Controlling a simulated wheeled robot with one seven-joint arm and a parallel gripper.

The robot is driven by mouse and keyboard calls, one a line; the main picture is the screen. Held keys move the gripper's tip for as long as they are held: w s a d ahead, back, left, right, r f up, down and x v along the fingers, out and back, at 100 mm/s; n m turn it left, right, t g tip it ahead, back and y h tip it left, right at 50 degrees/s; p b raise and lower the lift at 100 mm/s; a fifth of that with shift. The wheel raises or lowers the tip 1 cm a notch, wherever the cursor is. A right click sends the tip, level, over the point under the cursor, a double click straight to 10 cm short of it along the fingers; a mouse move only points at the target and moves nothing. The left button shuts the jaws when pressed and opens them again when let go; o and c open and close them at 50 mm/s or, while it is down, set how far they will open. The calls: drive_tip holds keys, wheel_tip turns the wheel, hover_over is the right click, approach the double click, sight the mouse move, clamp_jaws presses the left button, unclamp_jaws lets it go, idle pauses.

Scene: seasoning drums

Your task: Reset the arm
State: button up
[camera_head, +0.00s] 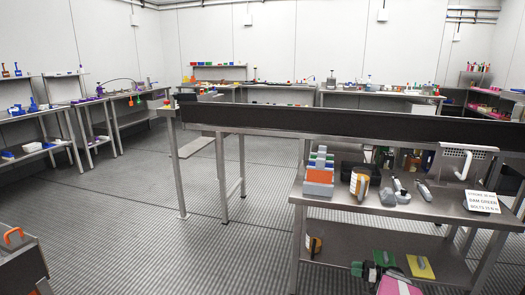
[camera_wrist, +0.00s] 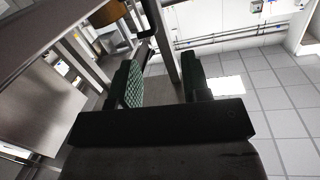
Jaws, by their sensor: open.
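My gripper (camera_wrist: 160,75) shows in the wrist view, with its two dark fingers spread apart. The left finger has a green textured pad. The gap between the fingers holds nothing that I can see.
In the head view, a long dark conveyor (camera_head: 330,122) crosses the room. A steel workbench (camera_head: 340,198) at the right carries an orange and grey block stack (camera_head: 319,172), hand tools and a sign (camera_head: 482,202). Open grated floor (camera_head: 150,220) lies left. The wrist view shows pale tiled panels (camera_wrist: 285,110).

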drive_tip(key=s+a+r+m+g+h, duration=0.2)
drive_tip(key=a+r+g+h, duration=0.15)
drive_tip(key=a, duration=0.55)
drive_tip(key=s+a+r+m+g+h, duration=0.25)
drive_tip(key=a+r, duration=0.25)
drive_tip(key=a, duration=0.3)
drive_tip(key=s+a+r+m+h, duration=0.7)
drive_tip(key=s+a+r+h, duration=0.1)
drive_tip(key=r, duration=0.4)
drive_tip(key=shift+s+a+r+g+h, duration=0.2)
drive_tip(key=shift+s+a+g+h, duration=0.15)
drive_tip(key=shift+a+h, duration=0.2)
